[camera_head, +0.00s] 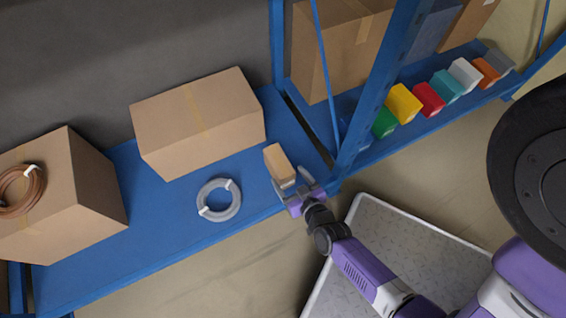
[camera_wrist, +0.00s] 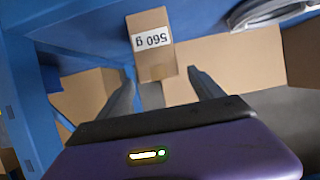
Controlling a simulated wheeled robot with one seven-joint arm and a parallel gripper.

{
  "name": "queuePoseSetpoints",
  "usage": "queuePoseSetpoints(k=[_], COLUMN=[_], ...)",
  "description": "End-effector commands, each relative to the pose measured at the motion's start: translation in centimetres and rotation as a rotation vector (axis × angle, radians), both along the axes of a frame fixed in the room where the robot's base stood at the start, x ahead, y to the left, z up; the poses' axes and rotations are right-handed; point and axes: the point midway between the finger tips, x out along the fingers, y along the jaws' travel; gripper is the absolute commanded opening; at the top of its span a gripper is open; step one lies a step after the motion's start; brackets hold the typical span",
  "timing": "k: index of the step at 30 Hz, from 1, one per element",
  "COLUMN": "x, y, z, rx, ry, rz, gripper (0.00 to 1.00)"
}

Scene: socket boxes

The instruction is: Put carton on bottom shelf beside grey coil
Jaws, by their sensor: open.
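The small carton (camera_head: 279,163) rests on the blue shelf (camera_head: 182,217), to the right of the grey coil (camera_head: 219,200) with a gap between them. In the wrist view the carton (camera_wrist: 151,45) shows a white label reading "560 g", upside down. The grey coil (camera_wrist: 270,10) is partly cut off at the top right there. My gripper (camera_head: 291,186) is open at the carton's near end. In the wrist view its two fingers (camera_wrist: 165,85) are spread, with the carton just beyond and between their tips. I cannot tell whether they touch it.
A large box (camera_head: 198,122) stands behind the coil. Another box (camera_head: 65,195) with a brown coil (camera_head: 22,190) is at the left. A blue upright (camera_head: 372,95) rises right of the carton. Several coloured small boxes (camera_head: 429,98) line the right-hand shelf.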

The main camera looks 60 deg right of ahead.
Motion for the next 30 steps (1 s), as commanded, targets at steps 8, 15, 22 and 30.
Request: queuePoseSetpoints(k=[8,15,22,30], x=[-2.7,-4.8,-9.1,-12.0], y=[1.8,5.3,10.8,13.8], z=[1.5,5.1,16.0,28.4], rx=[-0.001,-0.002,-0.012,-0.031], ry=[0.000,-0.020,-0.066,-0.104], rz=[0.000,0.088,0.309,0.533], gripper=[0.76,0.76,0.76,0.76])
